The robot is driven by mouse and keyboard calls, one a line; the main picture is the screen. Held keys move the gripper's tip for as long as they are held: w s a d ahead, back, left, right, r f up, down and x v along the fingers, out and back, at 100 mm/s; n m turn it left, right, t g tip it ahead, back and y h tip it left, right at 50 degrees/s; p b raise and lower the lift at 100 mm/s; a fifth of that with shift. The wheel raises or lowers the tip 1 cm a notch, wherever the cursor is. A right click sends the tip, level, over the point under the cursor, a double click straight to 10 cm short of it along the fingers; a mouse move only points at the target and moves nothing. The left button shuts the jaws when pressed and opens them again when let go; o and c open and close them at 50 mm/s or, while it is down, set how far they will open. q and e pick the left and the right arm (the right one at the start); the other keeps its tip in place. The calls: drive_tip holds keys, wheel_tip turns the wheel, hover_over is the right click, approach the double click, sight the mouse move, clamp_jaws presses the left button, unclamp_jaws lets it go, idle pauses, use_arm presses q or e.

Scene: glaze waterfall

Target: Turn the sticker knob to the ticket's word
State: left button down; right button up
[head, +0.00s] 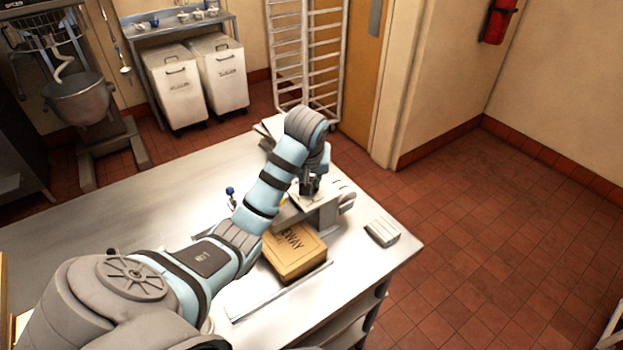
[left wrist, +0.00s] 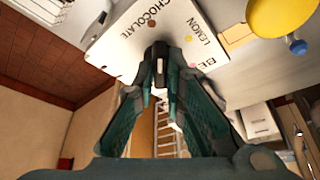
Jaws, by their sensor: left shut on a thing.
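My left gripper (head: 309,188) is at a grey machine (head: 325,216) on the steel table. The plate shows CHOCOLATE, LEMON and a word starting with BE, with a small dot by each word. The fingers hide most of the knob, so I cannot tell which word it points to. I cannot make out a ticket. My right gripper is not in view.
A cardboard box (head: 293,252) with cut-off lettering stands in front of the machine. A grey block (head: 382,232) lies near the table's right edge. A blue ball-topped lever (head: 230,190) stands left of my arm. The table's left part (head: 120,200) is clear.

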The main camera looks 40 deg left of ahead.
use_arm(q)
drive_tip(key=shift+m, duration=0.3)
drive_tip(key=m, duration=0.1)
drive_tip(key=m+h, duration=0.1)
drive_tip(key=m, duration=0.1)
drive_tip(key=shift+s+a+m+t, duration=0.1)
drive_tip(key=shift+a+m+t, duration=0.1)
drive_tip(key=shift+m+t, duration=0.15)
drive_tip(key=m+h, duration=0.1)
drive_tip(key=m, duration=0.1)
drive_tip(key=m+h, duration=0.1)
drive_tip(key=m, duration=0.2)
drive_tip(key=shift+a+h, duration=0.2)
drive_tip(key=shift+h, duration=0.1)
drive_tip(key=m+h, duration=0.1)
drive_tip(key=m, duration=0.1)
drive_tip(key=m+g, duration=0.1)
drive_tip(key=m, duration=0.2)
drive_tip(key=shift+a+m+h, duration=0.15)
drive_tip(key=shift+m+h, duration=0.2)
drive_tip(key=shift+h, duration=0.05)
drive_tip(key=m, duration=0.1)
drive_tip(key=m+g, duration=0.1)
drive_tip(key=m, duration=0.1)
drive_tip(key=m+h, duration=0.1)
drive_tip(key=shift+w+a+m+g, duration=0.1)
drive_tip(key=shift+w+m+g, duration=0.15)
drive_tip(key=shift+w+m, duration=0.05)
